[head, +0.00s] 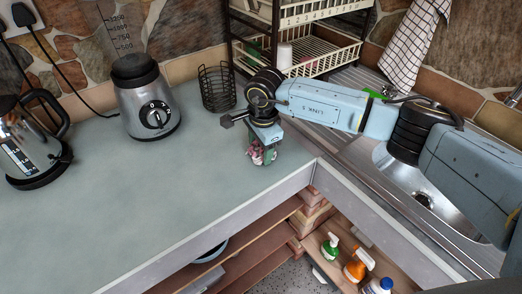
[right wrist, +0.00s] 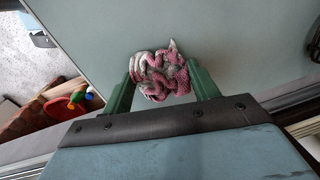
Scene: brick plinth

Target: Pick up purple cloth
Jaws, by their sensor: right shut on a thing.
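The purple cloth (head: 257,156) is a crumpled pinkish-purple and whitish bundle near the corner of the grey-green worktop (head: 200,185). In the right wrist view the cloth (right wrist: 160,72) sits bunched between both fingers. My right gripper (head: 262,150) points down over the worktop and is shut on the cloth; it also shows in the right wrist view (right wrist: 162,85). I cannot tell whether the cloth touches the worktop. My left gripper is not in view.
A wire basket (head: 217,88), a blender (head: 147,97) and a kettle (head: 33,140) stand at the back left. A dish rack (head: 325,60) and a steel sink (head: 425,190) lie right. Spray bottles (head: 355,268) stand on a lower shelf. The worktop's middle is clear.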

